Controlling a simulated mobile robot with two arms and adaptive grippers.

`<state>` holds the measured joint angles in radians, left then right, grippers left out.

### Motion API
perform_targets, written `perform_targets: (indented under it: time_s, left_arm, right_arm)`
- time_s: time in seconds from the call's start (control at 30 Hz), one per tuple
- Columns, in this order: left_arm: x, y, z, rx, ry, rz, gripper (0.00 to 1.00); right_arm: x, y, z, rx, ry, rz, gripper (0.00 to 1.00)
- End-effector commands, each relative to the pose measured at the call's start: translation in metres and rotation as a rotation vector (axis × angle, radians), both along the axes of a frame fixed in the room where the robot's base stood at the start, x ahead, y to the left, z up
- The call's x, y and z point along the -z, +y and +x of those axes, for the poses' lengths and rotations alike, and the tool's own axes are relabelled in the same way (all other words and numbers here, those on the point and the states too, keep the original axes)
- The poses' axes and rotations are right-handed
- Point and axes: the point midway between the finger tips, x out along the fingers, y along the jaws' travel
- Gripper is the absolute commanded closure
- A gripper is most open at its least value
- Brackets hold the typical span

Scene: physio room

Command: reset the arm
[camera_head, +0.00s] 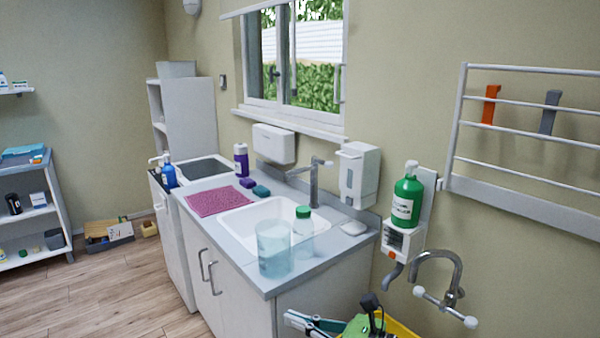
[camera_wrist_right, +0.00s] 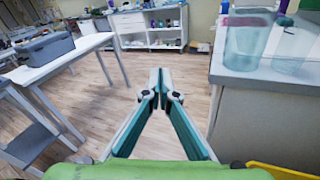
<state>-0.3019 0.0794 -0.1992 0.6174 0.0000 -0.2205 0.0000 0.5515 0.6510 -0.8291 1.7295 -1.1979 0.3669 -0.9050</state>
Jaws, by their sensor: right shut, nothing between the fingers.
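My right gripper (camera_head: 292,318) shows at the bottom edge of the head view, in front of the sink cabinet. In the right wrist view its two teal-lined fingers (camera_wrist_right: 160,76) come together at the tips. It is shut and empty, held in the air above the wooden floor and apart from the counter. My left gripper is in neither view.
The sink counter (camera_head: 257,279) holds a translucent tub (camera_head: 274,250), a clear green-capped bottle (camera_head: 302,228) and a pink cloth (camera_head: 219,200). A green pump bottle (camera_head: 407,198) hangs on the wall at right. In the wrist view, a table (camera_wrist_right: 62,62) stands left; open floor (camera_wrist_right: 90,112) lies between.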

Motion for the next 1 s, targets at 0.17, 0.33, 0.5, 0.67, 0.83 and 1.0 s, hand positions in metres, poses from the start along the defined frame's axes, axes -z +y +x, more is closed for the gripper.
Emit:
perform_targets:
  time_s: [0.17,0.33,0.5,0.67,0.83,1.0]
  left_arm:
    - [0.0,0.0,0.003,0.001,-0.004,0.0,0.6]
    - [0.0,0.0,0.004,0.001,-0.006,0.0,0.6]
    - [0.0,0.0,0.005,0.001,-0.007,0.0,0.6]
    - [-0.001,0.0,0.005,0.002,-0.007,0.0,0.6]
    - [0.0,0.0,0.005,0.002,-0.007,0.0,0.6]
    - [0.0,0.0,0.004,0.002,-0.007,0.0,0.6]
  right_arm:
    - [-0.051,-0.022,0.008,0.293,0.335,0.599,1.0]
    - [-0.029,-0.097,0.011,0.624,0.714,1.115,1.0]
    - [0.055,-0.17,-0.031,1.012,1.103,1.564,1.0]
    - [0.134,-0.206,-0.109,1.382,1.394,1.865,1.0]
    - [0.18,-0.216,-0.185,1.684,1.57,2.028,1.0]
    - [0.202,-0.215,-0.248,-1.726,-1.501,-1.892,1.0]
